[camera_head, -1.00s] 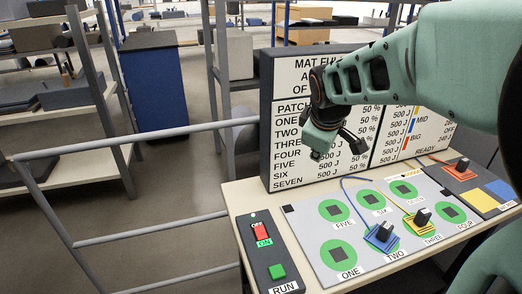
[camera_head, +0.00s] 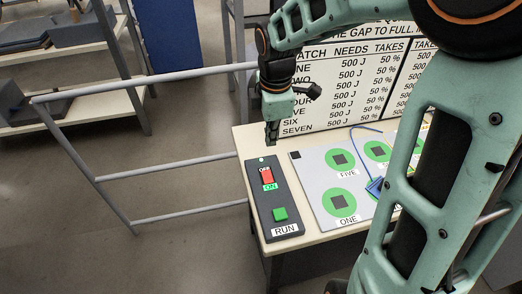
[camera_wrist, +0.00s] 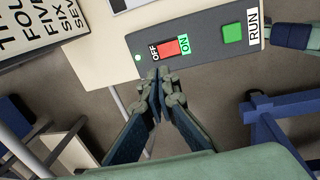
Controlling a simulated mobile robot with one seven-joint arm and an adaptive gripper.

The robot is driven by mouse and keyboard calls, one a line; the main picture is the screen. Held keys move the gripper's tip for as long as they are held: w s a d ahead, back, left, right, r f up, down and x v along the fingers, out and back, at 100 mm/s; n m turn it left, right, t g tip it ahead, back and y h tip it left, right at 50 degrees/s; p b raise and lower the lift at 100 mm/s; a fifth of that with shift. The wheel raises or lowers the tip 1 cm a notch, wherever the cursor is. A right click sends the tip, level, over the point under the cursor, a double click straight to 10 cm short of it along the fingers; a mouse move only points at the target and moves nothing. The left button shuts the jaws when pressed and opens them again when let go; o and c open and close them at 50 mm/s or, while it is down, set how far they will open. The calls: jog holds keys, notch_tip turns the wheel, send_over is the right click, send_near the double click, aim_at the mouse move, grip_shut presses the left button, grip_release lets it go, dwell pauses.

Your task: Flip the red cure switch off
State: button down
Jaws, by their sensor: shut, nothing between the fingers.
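The red cure switch (camera_head: 267,175) sits on a dark control box (camera_head: 288,232) at the front left of the table. Its OFF label is at the far end and its green ON label at the near end. It also shows in the wrist view (camera_wrist: 169,48), with OFF on its left and ON on its right. I cannot tell which way the rocker is tilted. My gripper (camera_head: 271,140) is shut and empty, pointing down above the far end of the box. In the wrist view the fingertips (camera_wrist: 161,76) appear just below the OFF side; contact is not visible.
A green RUN button (camera_head: 280,214) is on the same box, nearer me. A grey panel with green pads (camera_head: 341,202) lies to the right. A sign board (camera_head: 340,90) stands behind. A metal railing (camera_head: 160,168) is at left. My arm hides the table's right part.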

aim_at(265, 173)
jog(key=shift+s+a+n, duration=0.2)
jog(key=shift+a+n, duration=0.1)
jog(key=shift+a, duration=0.05)
jog(key=f, duration=0.4)
jog(key=w+f+b, duration=0.1)
jog(key=f, duration=0.8)
jog(key=shift+w+a+f+b, duration=0.1)
jog(key=shift+w+a+b, duration=0.05)
jog(key=shift+w+b, duration=0.2)
jog(key=shift+f, duration=0.4)
jog(key=shift+w+f, duration=0.15)
jog(key=shift+f, duration=0.15)
jog(key=shift+s+r, duration=0.2)
jog(key=shift+s, duration=0.55)
jog(key=shift+p, duration=0.3)
